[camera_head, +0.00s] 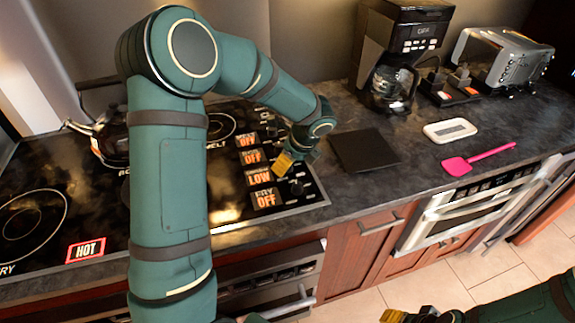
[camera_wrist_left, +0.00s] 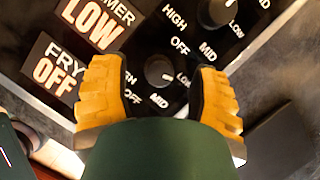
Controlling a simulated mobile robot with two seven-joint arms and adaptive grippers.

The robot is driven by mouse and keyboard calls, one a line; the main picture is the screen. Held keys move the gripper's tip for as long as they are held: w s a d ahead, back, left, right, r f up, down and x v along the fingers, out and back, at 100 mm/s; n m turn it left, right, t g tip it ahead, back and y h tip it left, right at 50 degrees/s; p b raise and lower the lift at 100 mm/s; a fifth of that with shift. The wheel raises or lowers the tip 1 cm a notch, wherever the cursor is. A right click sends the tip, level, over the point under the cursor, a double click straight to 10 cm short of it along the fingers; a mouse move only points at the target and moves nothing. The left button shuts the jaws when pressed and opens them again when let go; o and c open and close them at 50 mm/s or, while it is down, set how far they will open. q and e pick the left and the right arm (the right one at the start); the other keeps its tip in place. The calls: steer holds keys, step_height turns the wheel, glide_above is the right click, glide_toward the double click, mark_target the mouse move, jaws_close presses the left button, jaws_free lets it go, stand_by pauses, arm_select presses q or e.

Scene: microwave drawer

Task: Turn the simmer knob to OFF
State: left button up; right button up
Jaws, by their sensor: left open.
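The simmer display (camera_head: 258,176) reads LOW and also shows in the left wrist view (camera_wrist_left: 95,22). My left gripper (camera_head: 287,162) is over the knob panel in the head view and hides the simmer knob there. In the left wrist view, a round dark knob (camera_wrist_left: 158,68) lies between the two yellow fingers of my left gripper (camera_wrist_left: 160,92). Its white mark points towards LOW. The fingers are open on both sides of it; I cannot tell whether they touch it. My right gripper (camera_head: 408,315) shows only partly at the bottom edge of the head view.
The fry display (camera_head: 266,199) below reads OFF; its knob (camera_head: 297,188) is close by. Another knob (camera_wrist_left: 215,12) is near the right finger. A HOT sign (camera_head: 86,249) lights the cooktop. A black board (camera_head: 363,151) lies right of the panel; a coffee maker (camera_head: 398,45) stands behind.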

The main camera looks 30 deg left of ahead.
arm_select(q)
steer(key=shift+a+f, duration=0.25)
steer(key=shift+f, duration=0.4)
jaws_close()
